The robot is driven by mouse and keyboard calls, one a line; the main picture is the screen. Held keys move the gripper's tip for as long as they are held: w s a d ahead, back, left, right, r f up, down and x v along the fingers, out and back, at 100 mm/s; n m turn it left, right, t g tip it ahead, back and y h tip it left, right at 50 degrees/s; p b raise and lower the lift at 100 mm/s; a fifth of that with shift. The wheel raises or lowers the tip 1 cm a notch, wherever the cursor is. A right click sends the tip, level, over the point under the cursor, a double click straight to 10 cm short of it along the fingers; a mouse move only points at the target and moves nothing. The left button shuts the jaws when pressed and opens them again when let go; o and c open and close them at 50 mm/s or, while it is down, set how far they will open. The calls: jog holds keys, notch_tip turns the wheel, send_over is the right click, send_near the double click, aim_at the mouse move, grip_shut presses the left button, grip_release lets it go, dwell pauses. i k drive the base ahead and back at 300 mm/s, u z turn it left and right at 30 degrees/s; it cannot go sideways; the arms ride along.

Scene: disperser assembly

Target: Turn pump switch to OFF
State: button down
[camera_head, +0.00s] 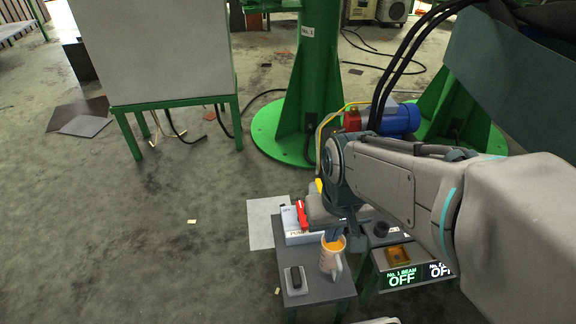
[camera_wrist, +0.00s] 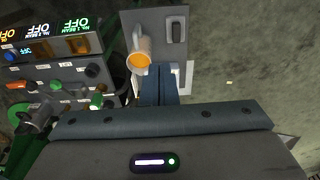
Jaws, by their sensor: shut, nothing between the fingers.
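A pale switch box (camera_head: 291,221) with a red handle (camera_head: 302,214) stands on the small grey table, with reddish lettering on its front that is too small to read surely. It looks like the pump switch, but I cannot tell its setting. My gripper (camera_head: 334,235) is shut and empty, just right of the box and above or beside a mug. In the wrist view my fingers (camera_wrist: 158,72) hide most of what lies under them; only a white edge (camera_wrist: 189,75) shows beside them.
The mug (camera_head: 329,262) with orange contents stands near the fingers. A grey plate with a black rocker (camera_head: 295,278) lies on the table (camera_head: 322,293). A control panel (camera_wrist: 55,75) with OFF displays stands beside it. Green columns (camera_head: 305,90) rise behind. The floor at left is mostly clear.

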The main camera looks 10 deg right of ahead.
aim_at(301, 218)
jog(key=k, duration=1)
jog(key=u, duration=0.9)
jog(key=i, duration=0.75)
jog(key=z, duration=0.85)
jog(key=i, duration=0.5)
jog(key=z, duration=0.05)
